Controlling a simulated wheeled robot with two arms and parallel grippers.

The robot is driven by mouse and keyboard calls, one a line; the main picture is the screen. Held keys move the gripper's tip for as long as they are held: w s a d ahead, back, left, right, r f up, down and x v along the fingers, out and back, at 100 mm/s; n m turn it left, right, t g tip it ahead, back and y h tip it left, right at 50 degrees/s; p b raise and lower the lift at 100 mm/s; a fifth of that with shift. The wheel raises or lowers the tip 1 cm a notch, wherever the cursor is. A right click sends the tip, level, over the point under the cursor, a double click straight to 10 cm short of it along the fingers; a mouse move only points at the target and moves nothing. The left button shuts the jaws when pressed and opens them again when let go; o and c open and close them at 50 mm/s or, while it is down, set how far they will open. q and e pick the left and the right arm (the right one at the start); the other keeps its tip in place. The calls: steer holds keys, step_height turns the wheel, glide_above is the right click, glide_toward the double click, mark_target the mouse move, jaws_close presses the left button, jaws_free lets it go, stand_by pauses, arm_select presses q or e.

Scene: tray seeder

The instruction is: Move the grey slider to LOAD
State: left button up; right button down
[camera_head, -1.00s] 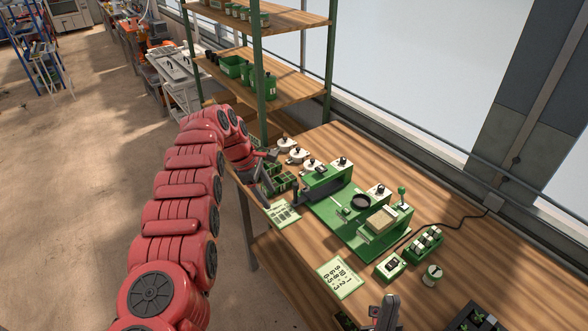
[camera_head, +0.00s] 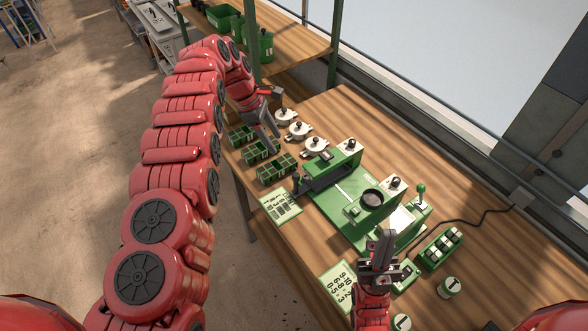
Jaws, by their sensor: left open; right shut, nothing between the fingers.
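The green seeder (camera_head: 345,222) stands on the wooden table. A dark grey bar (camera_head: 326,181), which looks like the grey slider, lies along its left side, with a small dark upright piece at its near end. I cannot read any LOAD mark. My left gripper (camera_head: 272,136) is open above the small green trays, left of and behind the bar, not touching it. My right gripper (camera_head: 384,243) is shut and empty, in front of the seeder's near right part, and hides some of it.
Several small green trays (camera_head: 277,171) and white lidded pots (camera_head: 298,130) stand behind and left of the seeder. Printed cards (camera_head: 281,205) lie at the front edge. A green block of switches (camera_head: 440,250) and a cable are at the right. A shelf stands behind.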

arm_select(q)
glide_toward(295, 174)
steer(key=f, duration=0.1)
steer(key=b+x, duration=0.4)
steer(key=x, duration=0.3)
steer(key=shift+s+d+f+b, duration=0.1)
steer(key=shift+d+f+b, duration=0.2)
steer(key=shift+b, duration=0.1)
steer(key=shift+d+f, duration=0.2)
steer(key=shift+f, duration=0.15)
steer(key=shift+r, duration=0.15)
steer(key=shift+c, duration=0.7)
jaws_close()
